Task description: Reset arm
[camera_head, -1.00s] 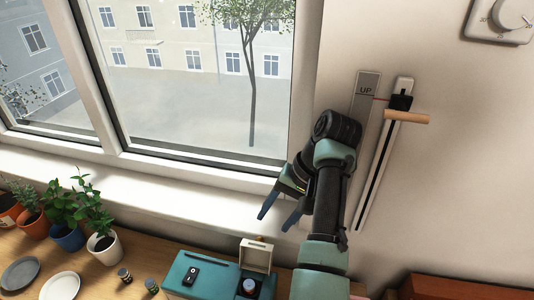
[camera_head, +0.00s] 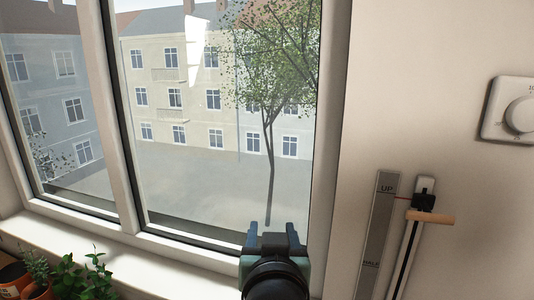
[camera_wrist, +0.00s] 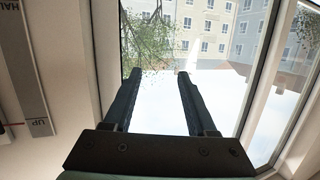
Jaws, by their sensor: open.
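My gripper (camera_head: 274,234) shows at the bottom middle of the head view, in front of the window (camera_head: 225,130). Its two dark fingers point up and stand apart, with nothing between them. In the wrist view my gripper (camera_wrist: 159,72) is also open and empty, with the window glass, a tree and a building beyond it. The rest of my arm is mostly out of the head view.
Right of the window, a wall slider with a wooden handle (camera_head: 430,217) sits beside a plate marked UP (camera_head: 386,190). A dial (camera_head: 518,110) is further right. Potted plants (camera_head: 85,277) stand at the lower left. The counter is mostly out of view.

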